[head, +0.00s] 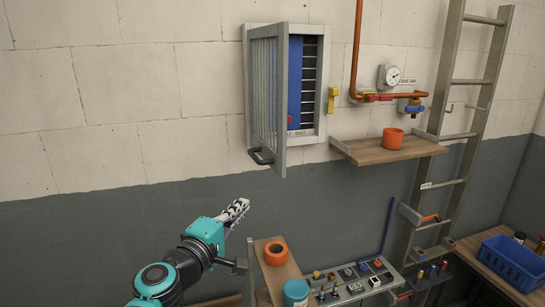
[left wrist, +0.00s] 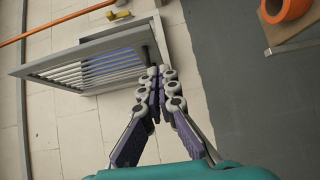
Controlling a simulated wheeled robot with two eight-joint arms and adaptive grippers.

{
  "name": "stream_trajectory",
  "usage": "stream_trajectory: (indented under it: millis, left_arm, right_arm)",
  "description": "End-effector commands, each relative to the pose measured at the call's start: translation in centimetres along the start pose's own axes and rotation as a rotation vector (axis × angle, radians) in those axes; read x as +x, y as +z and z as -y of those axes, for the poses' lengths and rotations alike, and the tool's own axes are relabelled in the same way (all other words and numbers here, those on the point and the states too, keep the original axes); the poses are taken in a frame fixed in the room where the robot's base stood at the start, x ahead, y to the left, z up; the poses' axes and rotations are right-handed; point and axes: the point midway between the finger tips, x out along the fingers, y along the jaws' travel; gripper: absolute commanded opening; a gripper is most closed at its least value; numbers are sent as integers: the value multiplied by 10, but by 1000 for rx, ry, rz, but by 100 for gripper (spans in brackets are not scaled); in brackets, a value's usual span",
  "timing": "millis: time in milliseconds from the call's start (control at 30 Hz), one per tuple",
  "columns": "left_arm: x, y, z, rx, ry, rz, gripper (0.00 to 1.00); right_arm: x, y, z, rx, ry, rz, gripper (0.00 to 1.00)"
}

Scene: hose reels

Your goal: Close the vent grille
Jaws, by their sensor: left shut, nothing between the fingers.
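The vent grille (head: 268,105) is a grey slatted door on a grey wall frame (head: 321,90). It stands open, swung out from the left side of the frame. Its black handle (head: 261,156) is at its lower edge. Behind it, a blue panel and dark slats show in the opening. The grille also shows in the left wrist view (left wrist: 95,68), at the upper left. My left gripper (head: 243,204) is shut and empty, below the handle in the head view. Its closed fingertips (left wrist: 161,72) overlap the grille's edge in the left wrist view; contact cannot be told. My right gripper is not in view.
A yellow fitting (head: 332,100) is on the wall right of the vent. A wooden shelf (head: 385,152) holds an orange cup (head: 393,139). A metal ladder (head: 453,130) stands further right. Below are an orange ring (head: 276,253), a tool panel (head: 350,280) and a blue crate (head: 512,262).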

Motion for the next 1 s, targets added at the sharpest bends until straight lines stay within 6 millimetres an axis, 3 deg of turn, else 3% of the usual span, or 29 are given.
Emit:
stream_trajectory:
  millis: [67, 267, 700, 1000]
  left_arm:
    - [3, -2, -10, -23, 9, -7, 0]
    - [19, -4, -11, -31, 12, -10, 0]
    - [103, -4, -12, -30, 11, -9, 0]
    - [129, 22, -12, -29, 11, -9, 0]
  right_arm:
    - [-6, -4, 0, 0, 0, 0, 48]
    - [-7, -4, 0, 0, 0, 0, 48]
    - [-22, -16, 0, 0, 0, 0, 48]
    - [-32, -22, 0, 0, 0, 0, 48]
